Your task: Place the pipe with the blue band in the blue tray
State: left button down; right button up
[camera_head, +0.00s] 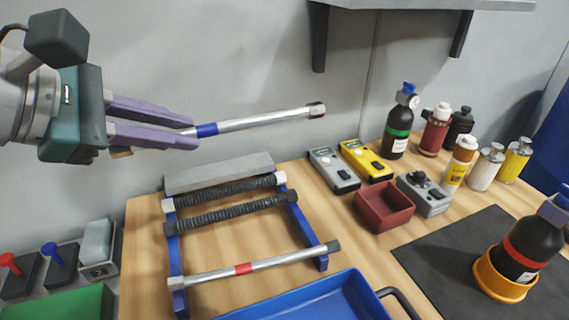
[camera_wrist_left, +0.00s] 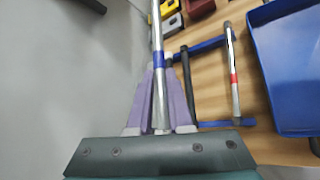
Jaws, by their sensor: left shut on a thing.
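The pipe with the blue band (camera_head: 255,121) is silver, with a dark cap at its far end. My left gripper (camera_head: 190,133) is shut on it near the blue-banded end and holds it in the air above the rack, pointing right. The pipe also shows in the left wrist view (camera_wrist_left: 158,50), between the purple fingers (camera_wrist_left: 160,105). The blue tray (camera_head: 325,300) lies at the bottom of the head view, partly cut off, and shows at the right of the left wrist view (camera_wrist_left: 290,70). My right gripper is not in view.
A blue rack (camera_head: 172,245) holds a red-banded pipe (camera_head: 262,264) and two dark ribbed hoses (camera_head: 230,212). A dark red bin (camera_head: 384,206), meters (camera_head: 366,160) and several bottles (camera_head: 398,125) stand to the right. A grey wall is behind.

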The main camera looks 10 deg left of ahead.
pick_arm(q)
jog(key=shift+a+f+b, duration=0.1)
jog(key=shift+f+b, duration=3.6)
jog(key=shift+f, duration=6.25)
jog(key=shift+f, duration=0.2)
jog(key=c, duration=0.8)
grip_release()
jog(key=shift+c, duration=0.2)
